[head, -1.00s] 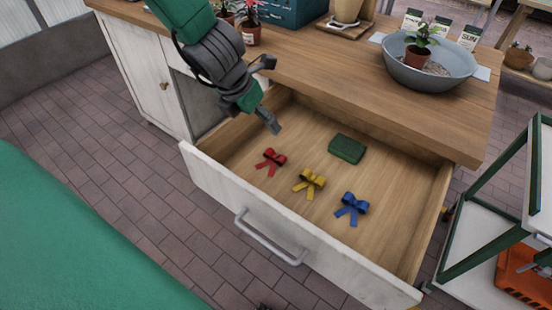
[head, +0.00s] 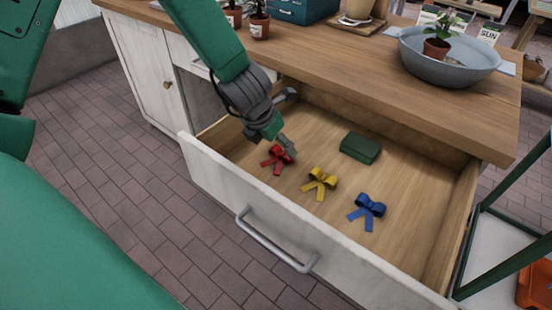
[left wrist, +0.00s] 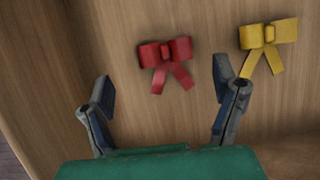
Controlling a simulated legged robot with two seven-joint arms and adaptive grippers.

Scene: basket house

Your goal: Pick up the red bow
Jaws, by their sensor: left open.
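The red bow (head: 277,158) lies on the wooden floor of the open drawer (head: 240,180), toward its left end. My left gripper (head: 286,122) is inside the drawer, just above and behind the red bow, and partly covers it in the head view. In the left wrist view the red bow (left wrist: 166,60) lies beyond the two spread fingertips, between their lines and apart from both. The left gripper (left wrist: 163,88) is open and empty. My right gripper is not in view.
A yellow bow (head: 320,184), a blue bow (head: 367,212) and a dark green box (head: 360,148) lie right of the red bow. The drawer's white front (head: 290,225) and the worktop (head: 400,95) edge bound the space. The yellow bow (left wrist: 268,40) is near the right finger.

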